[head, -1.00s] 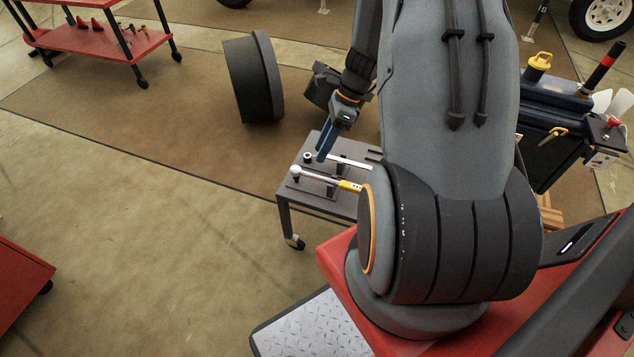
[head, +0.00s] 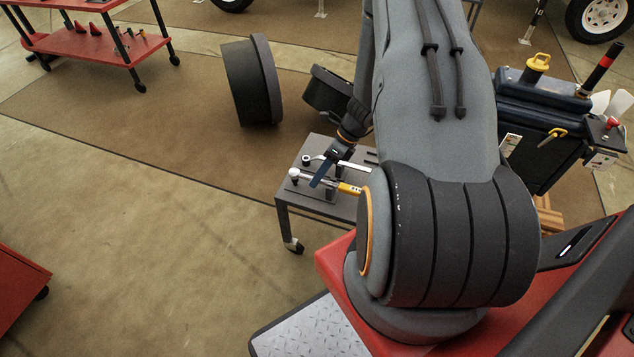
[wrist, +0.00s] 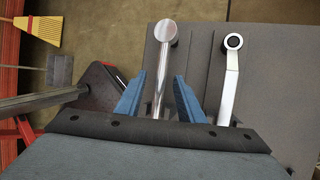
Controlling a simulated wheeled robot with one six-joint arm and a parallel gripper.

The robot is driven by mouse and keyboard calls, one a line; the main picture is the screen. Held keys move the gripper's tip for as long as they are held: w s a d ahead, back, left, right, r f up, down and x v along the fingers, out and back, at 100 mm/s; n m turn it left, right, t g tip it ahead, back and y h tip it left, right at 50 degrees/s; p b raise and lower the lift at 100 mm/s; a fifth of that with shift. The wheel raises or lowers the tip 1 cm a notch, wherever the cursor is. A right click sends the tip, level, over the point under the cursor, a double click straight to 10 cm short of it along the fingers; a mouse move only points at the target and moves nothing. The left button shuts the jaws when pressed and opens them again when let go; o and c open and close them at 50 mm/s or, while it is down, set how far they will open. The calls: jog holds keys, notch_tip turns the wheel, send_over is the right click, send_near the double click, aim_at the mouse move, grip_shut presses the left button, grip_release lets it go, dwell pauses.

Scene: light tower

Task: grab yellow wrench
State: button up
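The yellow wrench lies on a small grey cart (head: 300,202). It has a round metal head (head: 294,174) at the left and a yellow handle (head: 349,189) partly hidden by my arm. In the wrist view its silver shaft (wrist: 160,85) runs between the two blue fingers of my gripper (wrist: 160,76); the yellow part is hidden there. In the head view my gripper (head: 318,180) is over the shaft. The fingers are open, one on each side, with gaps visible to the shaft.
A second silver wrench (wrist: 229,85) lies parallel, just right of my right finger; it also shows in the head view (head: 335,164). A red cart (head: 95,45) is far left. Open floor lies left.

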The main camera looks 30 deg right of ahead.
jog(key=shift+a+f, duration=0.1)
jog(key=shift+f, duration=0.05)
grip_shut()
dwell(0.4)
